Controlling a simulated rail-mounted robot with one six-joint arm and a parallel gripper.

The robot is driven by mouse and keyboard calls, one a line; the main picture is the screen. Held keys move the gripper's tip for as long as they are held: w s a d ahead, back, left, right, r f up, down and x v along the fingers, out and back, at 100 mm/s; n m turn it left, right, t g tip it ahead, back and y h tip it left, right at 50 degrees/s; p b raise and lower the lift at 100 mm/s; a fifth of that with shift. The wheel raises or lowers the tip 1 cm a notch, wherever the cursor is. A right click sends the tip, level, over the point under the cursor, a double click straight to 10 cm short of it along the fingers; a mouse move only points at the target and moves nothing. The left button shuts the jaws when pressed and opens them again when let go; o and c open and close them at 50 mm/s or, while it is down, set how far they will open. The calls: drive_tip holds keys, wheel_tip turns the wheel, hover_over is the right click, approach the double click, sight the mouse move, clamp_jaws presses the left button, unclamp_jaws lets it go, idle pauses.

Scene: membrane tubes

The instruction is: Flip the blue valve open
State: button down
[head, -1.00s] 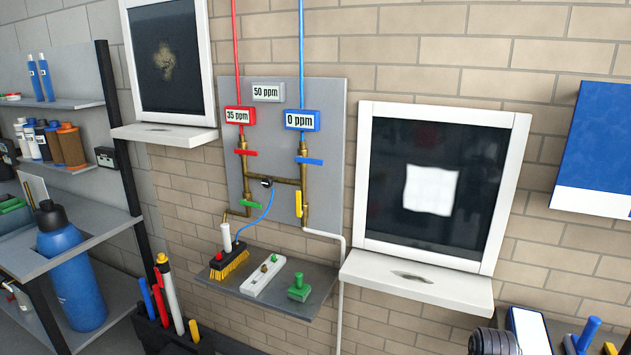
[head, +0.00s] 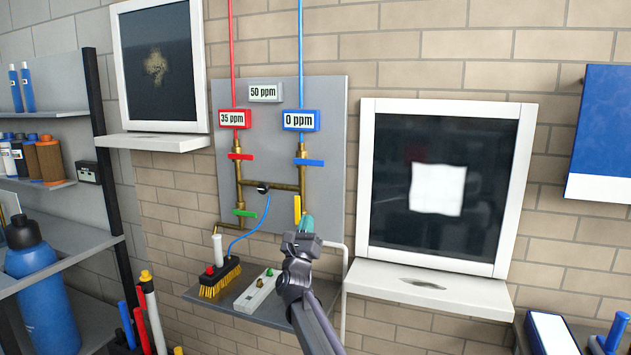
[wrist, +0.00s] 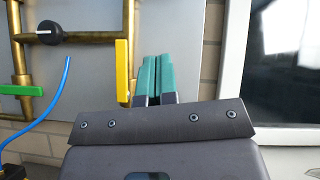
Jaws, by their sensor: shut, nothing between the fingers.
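The blue valve (head: 309,162) is a flat blue handle lying horizontal, across the right-hand brass pipe under the blue 0 ppm display (head: 300,120). My gripper (head: 306,222) is in front of the lower right of the panel, below the blue valve and apart from it. Its teal fingers are shut and empty. In the wrist view the fingers (wrist: 153,75) point up, just right of the upright yellow valve handle (wrist: 122,70). I cannot tell if they touch it. The blue valve is out of the wrist view.
A red handle (head: 240,156) and a green handle (head: 243,212) sit horizontal on the left pipe. A black knob (head: 263,187) is on the cross pipe, with a thin blue hose. A shelf (head: 235,305) with a brush juts out below. A framed window stands at right.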

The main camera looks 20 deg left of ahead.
sight(309, 162)
drive_tip(key=m, duration=0.1)
drive_tip(key=d+m+h, duration=0.1)
drive_tip(key=m+h, duration=0.1)
drive_tip(key=shift+s+d+r+m+t, duration=0.25)
drive_tip(key=shift+s+r+m+t, duration=0.1)
drive_tip(key=shift+s+m+t, duration=0.05)
drive_tip(key=shift+w+r, duration=0.1)
drive_tip(key=s+r+p+x, duration=0.2)
drive_tip(key=p+x, duration=0.9)
drive_tip(key=x, duration=0.1)
drive_tip(key=shift+w+r, duration=0.2)
drive_tip(key=shift+w, duration=0.05)
